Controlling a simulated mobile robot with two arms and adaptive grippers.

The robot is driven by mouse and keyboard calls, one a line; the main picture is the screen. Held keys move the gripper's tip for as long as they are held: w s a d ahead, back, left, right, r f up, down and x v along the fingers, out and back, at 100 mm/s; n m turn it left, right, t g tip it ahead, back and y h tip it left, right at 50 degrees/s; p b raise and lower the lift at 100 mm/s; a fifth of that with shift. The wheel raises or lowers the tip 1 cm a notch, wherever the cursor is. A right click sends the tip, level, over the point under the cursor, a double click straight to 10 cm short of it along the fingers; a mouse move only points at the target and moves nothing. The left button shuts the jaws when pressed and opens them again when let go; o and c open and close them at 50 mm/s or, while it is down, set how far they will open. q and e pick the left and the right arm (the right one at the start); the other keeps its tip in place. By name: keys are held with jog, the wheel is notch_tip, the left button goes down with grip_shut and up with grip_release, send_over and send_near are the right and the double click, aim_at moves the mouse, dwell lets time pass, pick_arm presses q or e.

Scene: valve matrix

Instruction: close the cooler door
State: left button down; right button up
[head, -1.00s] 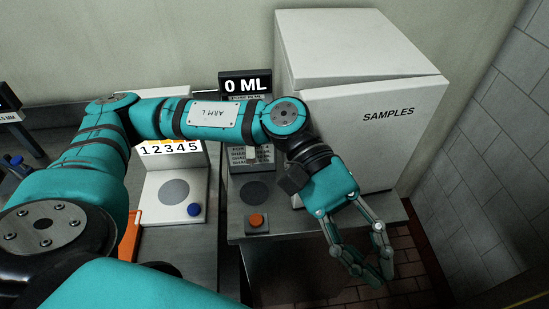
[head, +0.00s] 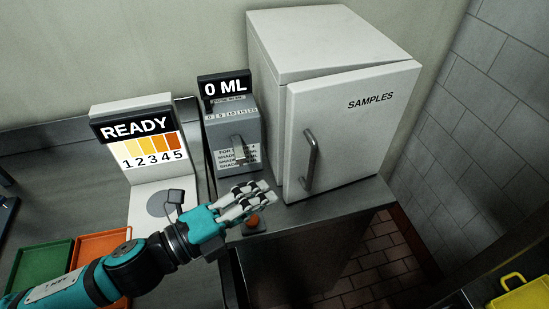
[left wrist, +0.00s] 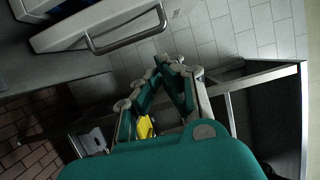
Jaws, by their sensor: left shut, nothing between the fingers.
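The white cooler (head: 315,45) stands at the right of the counter in the head view. A grey bar handle (head: 310,160) is on the door's left part. My left gripper (head: 262,198) is shut and empty, left of and below the handle, apart from the door and above the counter near an orange button. In the left wrist view, the handle (left wrist: 125,42) lies beyond the fingers (left wrist: 172,65). My right gripper is not in view.
A dispenser (head: 232,135) reading 0 ML and a READY colour display (head: 137,130) stand left of the cooler. Green (head: 40,265) and orange (head: 105,245) trays lie at lower left. A yellow object (head: 522,292) is at lower right. Floor in front of the cooler is clear.

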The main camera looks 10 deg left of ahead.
aim_at(287, 142)
pick_arm(q)
jog(key=w+d+p, duration=0.3)
jog(key=w+d, duration=0.2)
jog(key=w, duration=0.5)
jog(key=shift+w+f+n, duration=0.25)
jog(key=shift+f+n, duration=0.05)
jog(key=w+a, duration=0.1)
jog(key=w+a+p, duration=0.1)
jog(key=w, duration=0.1)
jog(key=shift+w+a, duration=0.2)
jog(key=shift+a, duration=0.15)
jog(key=shift+r, duration=0.1)
